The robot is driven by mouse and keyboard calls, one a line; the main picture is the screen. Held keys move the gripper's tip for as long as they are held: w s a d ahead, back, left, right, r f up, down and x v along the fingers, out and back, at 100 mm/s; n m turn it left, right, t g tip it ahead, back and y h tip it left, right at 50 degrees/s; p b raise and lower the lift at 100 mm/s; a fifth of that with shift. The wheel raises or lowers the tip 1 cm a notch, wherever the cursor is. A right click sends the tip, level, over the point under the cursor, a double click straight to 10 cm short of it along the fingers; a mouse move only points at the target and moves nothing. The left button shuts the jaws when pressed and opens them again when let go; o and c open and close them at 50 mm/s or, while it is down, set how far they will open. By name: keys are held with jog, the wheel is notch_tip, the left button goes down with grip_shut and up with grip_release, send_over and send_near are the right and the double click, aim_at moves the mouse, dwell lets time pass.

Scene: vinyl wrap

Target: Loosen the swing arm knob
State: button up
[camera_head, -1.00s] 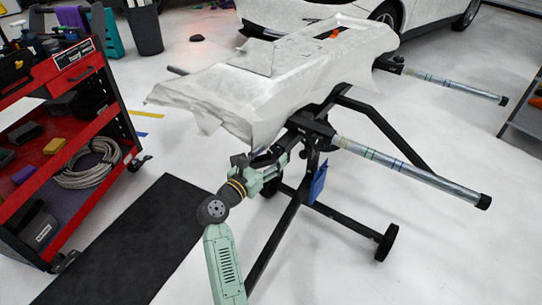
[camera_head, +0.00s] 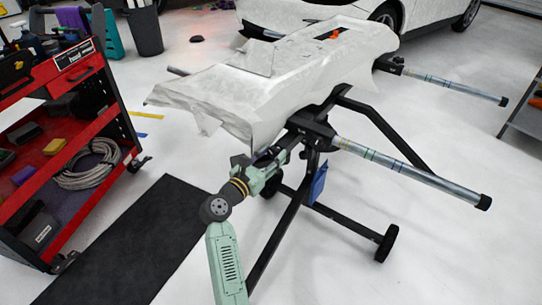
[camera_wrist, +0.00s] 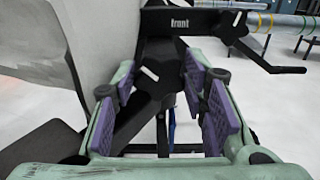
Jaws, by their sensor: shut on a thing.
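The stand (camera_head: 318,128) carries a panel draped in white wrap (camera_head: 225,90). My gripper (camera_head: 276,160) is at the stand's near side, just below the wrap's front edge. In the wrist view, my gripper (camera_wrist: 163,92) has its purple-padded fingers shut around the black swing arm knob (camera_wrist: 160,78), which bears a white mark. A second black knob with a white mark (camera_wrist: 236,20) is on the bracket labelled "front" (camera_wrist: 180,22), to the right and apart from my fingers. In the head view, the held knob is too small and hidden to make out.
Two metal tubes (camera_head: 415,172) stick out to the right from the stand. A blue cloth or tag (camera_head: 319,183) hangs under it. A red tool cart (camera_head: 112,90) stands at left beside a black mat (camera_head: 150,245). The white floor at lower right is mostly clear.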

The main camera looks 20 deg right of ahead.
jog(key=shift+c, duration=0.9)
jog(key=shift+r+n+p, duration=0.15)
jog(key=shift+n+p, duration=0.15)
jog(key=shift+p, duration=0.2)
jog(key=n+p, duration=0.1)
jog(key=p, duration=0.1)
jog(key=n+p, duration=0.1)
jog(key=p, duration=0.1)
jog(key=shift+w+r+n, duration=0.1)
jog(key=shift+r+n, duration=0.1)
jog(key=shift+n, duration=0.1)
jog(key=n+p, duration=0.3)
jog(key=p, duration=0.1)
jog(key=shift+a+f, duration=0.1)
jog(key=shift+f, duration=0.05)
jog(key=shift+f+n+p, duration=0.15)
jog(key=shift+n+p, duration=0.45)
jog(key=shift+n, duration=0.1)
